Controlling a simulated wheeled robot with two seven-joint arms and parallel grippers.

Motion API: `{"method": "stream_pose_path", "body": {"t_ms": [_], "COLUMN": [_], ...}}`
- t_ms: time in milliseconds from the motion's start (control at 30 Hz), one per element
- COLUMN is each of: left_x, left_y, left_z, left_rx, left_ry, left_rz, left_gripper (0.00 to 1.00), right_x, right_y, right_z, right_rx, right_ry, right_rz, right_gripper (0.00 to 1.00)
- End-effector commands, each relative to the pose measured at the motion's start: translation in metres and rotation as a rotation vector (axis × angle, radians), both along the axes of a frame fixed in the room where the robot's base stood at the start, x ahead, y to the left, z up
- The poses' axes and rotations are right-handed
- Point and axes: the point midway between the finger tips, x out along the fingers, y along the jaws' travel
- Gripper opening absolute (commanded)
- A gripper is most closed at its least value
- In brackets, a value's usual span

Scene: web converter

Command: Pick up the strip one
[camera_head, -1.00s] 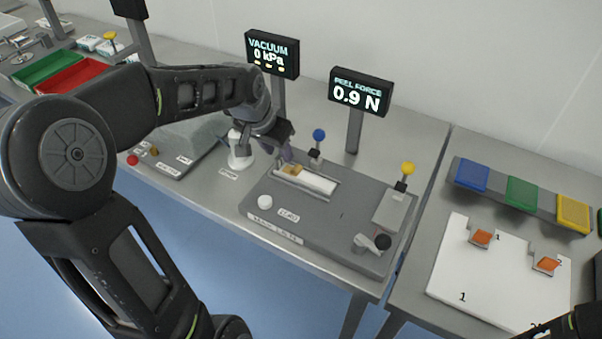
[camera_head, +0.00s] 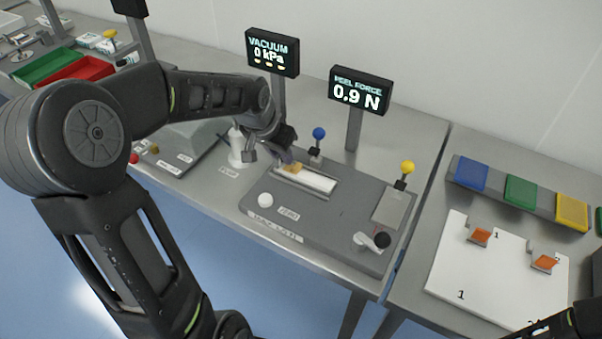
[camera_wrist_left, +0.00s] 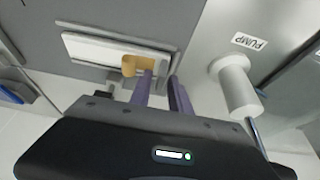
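A white strip (camera_head: 318,181) with a tan tab (camera_head: 295,168) at its left end lies in a slot of the grey fixture plate. In the left wrist view the strip (camera_wrist_left: 95,48) and its tan tab (camera_wrist_left: 132,64) show ahead of the fingers. My left gripper (camera_head: 287,157) is at the tab end of the strip. In the left wrist view its purple fingers (camera_wrist_left: 163,90) stand apart with a gap; one overlaps the tab in the picture. I cannot tell whether it touches. Only a dark part of my right arm shows at the lower right of the head view.
A white pump knob (camera_head: 240,148) stands close to my left gripper. Blue (camera_head: 319,133) and yellow (camera_head: 407,167) ball levers rise from the fixture. A white board (camera_head: 480,275) with two orange pieces lies right. Display posts stand behind.

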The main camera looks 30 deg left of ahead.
Motion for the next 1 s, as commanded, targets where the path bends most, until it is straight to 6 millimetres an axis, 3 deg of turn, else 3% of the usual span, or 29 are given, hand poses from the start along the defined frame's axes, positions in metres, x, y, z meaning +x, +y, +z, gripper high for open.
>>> {"method": "stream_pose_path", "body": {"t_ms": [267,1000], "left_x": [0.0,0.0], "left_y": [0.0,0.0], "left_z": [0.0001,0.0], "left_rx": [0.0,0.0], "left_ry": [0.0,0.0], "left_rz": [0.0,0.0], "left_gripper": [0.0,0.0], "right_x": [0.0001,0.0], "right_y": [0.0,0.0], "right_z": [0.0,0.0], "right_rx": [0.0,0.0], "right_ry": [0.0,0.0], "right_rz": [0.0,0.0], "right_gripper": [0.0,0.0]}}
